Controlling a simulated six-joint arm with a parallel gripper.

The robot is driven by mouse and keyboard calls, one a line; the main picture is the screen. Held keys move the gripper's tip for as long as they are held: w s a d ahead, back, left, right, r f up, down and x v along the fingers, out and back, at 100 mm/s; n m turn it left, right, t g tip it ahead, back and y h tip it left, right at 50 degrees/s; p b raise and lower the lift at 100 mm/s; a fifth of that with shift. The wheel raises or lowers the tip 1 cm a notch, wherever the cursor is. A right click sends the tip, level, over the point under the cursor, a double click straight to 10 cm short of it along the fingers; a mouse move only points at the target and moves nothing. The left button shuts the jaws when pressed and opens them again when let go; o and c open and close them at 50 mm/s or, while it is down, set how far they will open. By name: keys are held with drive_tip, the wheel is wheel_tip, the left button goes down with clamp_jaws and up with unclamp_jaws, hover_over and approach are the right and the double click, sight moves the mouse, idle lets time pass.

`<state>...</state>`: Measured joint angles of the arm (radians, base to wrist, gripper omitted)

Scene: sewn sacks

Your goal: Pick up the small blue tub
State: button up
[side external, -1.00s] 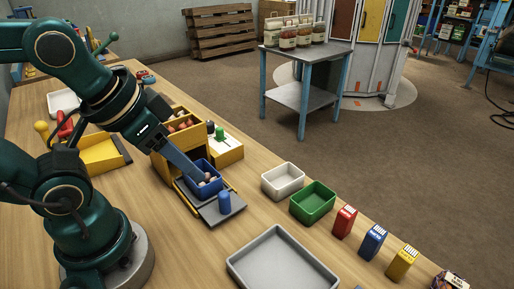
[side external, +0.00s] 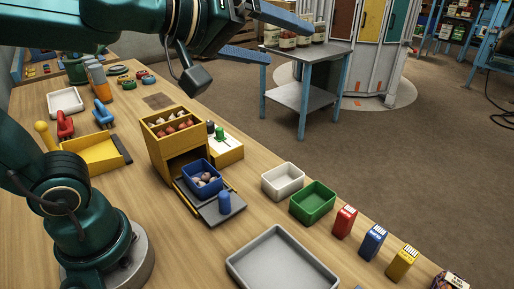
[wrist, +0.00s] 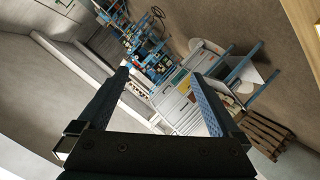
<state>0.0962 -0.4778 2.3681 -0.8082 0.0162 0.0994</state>
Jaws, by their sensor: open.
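The small blue tub (side external: 191,178) sits on the dark pull-out shelf at the front of the yellow box in the side external view. It holds several small pale and brownish round items. My gripper (side external: 282,34) is open and empty, high above the bench and well away from the tub. In the wrist view my gripper (wrist: 165,92) shows its two blue fingers spread apart, facing the room; the tub is not in that view.
The yellow box (side external: 162,147) holds several round items on top, behind the tub. A white bin (side external: 283,194), a green bin (side external: 312,215) and a grey tray (side external: 283,231) are to the right. A yellow tray (side external: 92,155) is left. Bare wood lies between.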

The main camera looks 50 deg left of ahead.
drive_tip(key=w+a+f+n+y, duration=0.1)
drive_tip(key=w+a+n+y, duration=0.2)
drive_tip(key=w+a+n, duration=0.15)
drive_tip(key=n+g+y, duration=0.8)
drive_tip(key=g+y, duration=0.2)
drive_tip(key=g, duration=0.4)
approach(194, 170)
drive_tip(key=w+a+r, duration=0.1)
drive_tip(key=w+r, duration=0.1)
drive_tip(key=w, duration=0.1)
drive_tip(key=shift+a+r, duration=0.3)
drive_tip(key=shift+a, duration=0.1)
drive_tip(key=shift+m+y, duration=0.5)
drive_tip(key=shift+m, duration=0.05)
drive_tip(key=s+f, duration=0.1)
drive_tip(key=s+d+f, duration=0.1)
drive_tip(key=s+f, duration=0.1)
drive_tip(key=shift+d+f, duration=0.15)
drive_tip(key=shift+d, duration=0.1)
drive_tip(key=shift+f, duration=0.15)
drive_tip(key=shift+x, duration=2.45)
drive_tip(key=shift+d, duration=0.1)
drive_tip(key=c, duration=1.5)
